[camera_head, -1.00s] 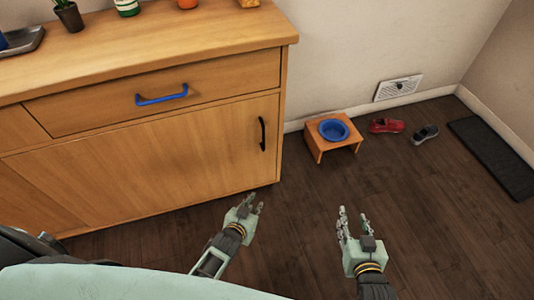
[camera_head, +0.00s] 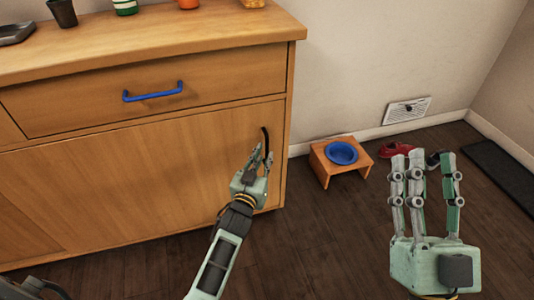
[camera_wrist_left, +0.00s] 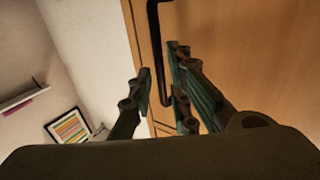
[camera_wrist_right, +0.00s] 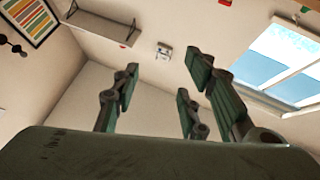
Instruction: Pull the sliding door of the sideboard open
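The sideboard's wooden sliding door (camera_head: 120,190) sits below a drawer and looks closed. Its black vertical handle (camera_head: 265,140) is at the door's right end; in the left wrist view the handle (camera_wrist_left: 153,40) runs down toward the space between the fingers. My left gripper (camera_head: 260,160) is at the lower part of the handle, fingers apart; it also shows open in the left wrist view (camera_wrist_left: 160,85). I cannot tell whether it touches the handle. My right gripper (camera_head: 427,165) is raised over the floor at the right, open and empty; its fingers spread in the right wrist view (camera_wrist_right: 165,90).
The drawer above has a blue handle (camera_head: 152,92). A small wooden stand with a blue bowl (camera_head: 341,153) is on the floor just right of the sideboard. Red shoes (camera_head: 396,149) and a dark mat (camera_head: 503,175) lie further right. The dark floor in front is clear.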

